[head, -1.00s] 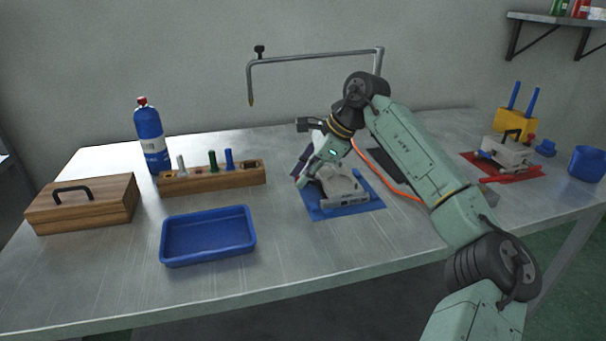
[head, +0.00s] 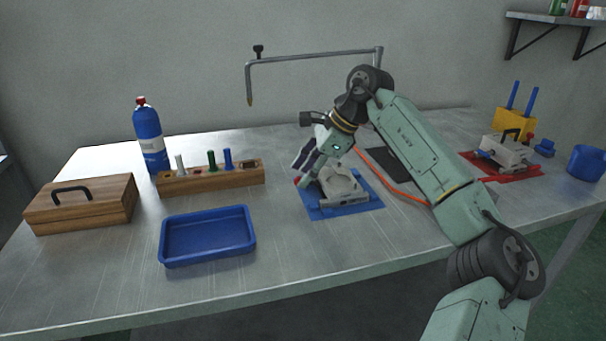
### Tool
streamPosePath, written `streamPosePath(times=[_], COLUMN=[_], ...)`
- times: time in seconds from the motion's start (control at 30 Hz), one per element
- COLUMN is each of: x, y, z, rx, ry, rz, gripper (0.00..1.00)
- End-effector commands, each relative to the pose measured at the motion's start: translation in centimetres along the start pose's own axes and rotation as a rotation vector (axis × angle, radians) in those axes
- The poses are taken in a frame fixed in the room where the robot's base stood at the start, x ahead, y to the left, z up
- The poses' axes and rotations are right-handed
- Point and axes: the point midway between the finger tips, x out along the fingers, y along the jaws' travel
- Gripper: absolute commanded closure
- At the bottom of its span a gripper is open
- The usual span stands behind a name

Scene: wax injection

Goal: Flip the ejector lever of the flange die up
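A grey die (head: 343,187) lies on a blue mat (head: 355,210) at the middle right of the table. A second grey die (head: 504,153) with a dark handle sits on a red mat (head: 520,174) farther right. The frames do not show by a label which one is the flange die. My gripper (head: 302,172) points down at the left side of the die on the blue mat. A small red spot (head: 298,181) shows at its tip, perhaps a lever end. The ejector lever cannot be made out clearly, and whether the fingers touch the die is too small to tell.
A blue tray (head: 208,257), a wooden rack (head: 205,180) with several pegs, a wooden box (head: 110,205) and a blue bottle (head: 149,135) stand to the left. A metal overhead arm (head: 310,58) spans behind. An orange cable (head: 390,184) runs right of the blue mat.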

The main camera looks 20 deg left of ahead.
Motion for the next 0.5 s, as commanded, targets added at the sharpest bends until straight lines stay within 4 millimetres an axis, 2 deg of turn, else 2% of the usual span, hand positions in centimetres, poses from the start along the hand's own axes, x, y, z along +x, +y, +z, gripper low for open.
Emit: streamPosePath(times=[0.3,0.5], x=[-6.9,-9.7], y=[-0.1,0.0], z=[0.0,0.0], rx=[0.002,0.001], ry=[0.002,0.002], rz=[-0.004,-0.002], gripper=[0.62,0.62])
